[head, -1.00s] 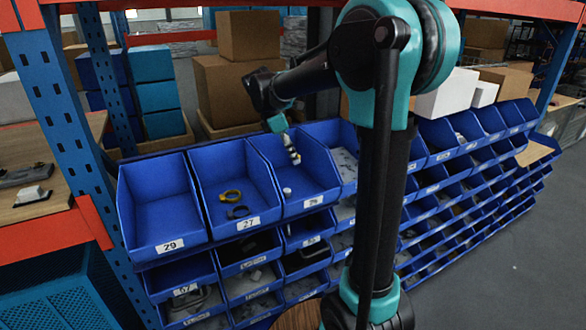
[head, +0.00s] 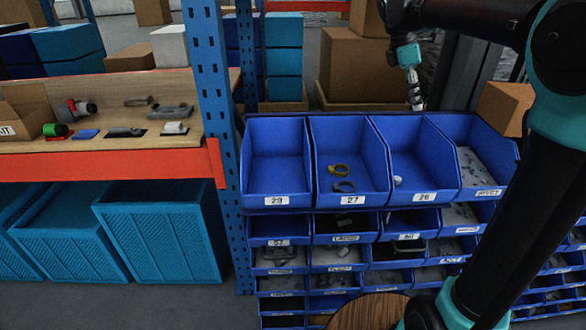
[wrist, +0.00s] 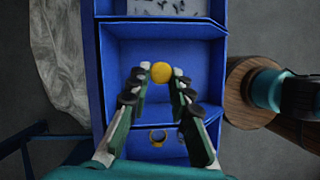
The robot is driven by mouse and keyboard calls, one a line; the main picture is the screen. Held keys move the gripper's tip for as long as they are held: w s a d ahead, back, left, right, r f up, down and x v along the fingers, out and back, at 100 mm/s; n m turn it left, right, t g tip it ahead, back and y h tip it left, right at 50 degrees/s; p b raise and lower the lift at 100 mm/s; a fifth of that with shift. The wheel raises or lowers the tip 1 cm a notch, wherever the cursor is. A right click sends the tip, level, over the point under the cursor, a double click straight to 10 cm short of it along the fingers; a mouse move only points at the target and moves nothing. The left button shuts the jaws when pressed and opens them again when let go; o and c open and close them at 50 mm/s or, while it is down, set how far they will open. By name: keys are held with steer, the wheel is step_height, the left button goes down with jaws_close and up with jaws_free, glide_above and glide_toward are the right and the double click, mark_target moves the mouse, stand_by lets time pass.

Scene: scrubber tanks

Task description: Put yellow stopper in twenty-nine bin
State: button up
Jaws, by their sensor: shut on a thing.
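My gripper (head: 415,104) is over the back of the bin marked 26 (head: 425,198) in the head view, pointing down. In the wrist view its two fingertips are shut on the round yellow stopper (wrist: 161,72), with a blue bin floor beneath. The stopper cannot be made out in the head view. The twenty-nine bin (head: 276,160), labelled 29, is at the left end of the top row and looks empty. It lies two bins left of my gripper.
The bin marked 27 (head: 352,200), between them, holds a yellow ring (head: 339,169) and a dark ring (head: 344,186). A small white piece (head: 397,181) lies in bin 26. A blue rack post (head: 212,90) stands left of bin 29. Cardboard boxes (head: 353,60) stand behind.

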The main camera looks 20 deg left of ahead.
steer(key=s+a+n+t+y, duration=0.1)
steer(key=s+a+n, duration=0.25)
steer(key=a, duration=0.65)
steer(key=s+a+n+t+y, duration=0.15)
steer(key=a+n, duration=0.35)
steer(key=a, duration=0.5)
steer(key=n+t+y, duration=0.2)
steer(key=n, duration=0.6)
glide_above(278, 177)
steer(key=s, duration=0.2)
steer(key=f, duration=2)
steer(key=shift+w, duration=0.25)
steer(key=o, duration=0.8)
steer(key=shift+g, duration=0.25)
steer(key=shift+r, duration=0.1)
steer(key=v, duration=1.2)
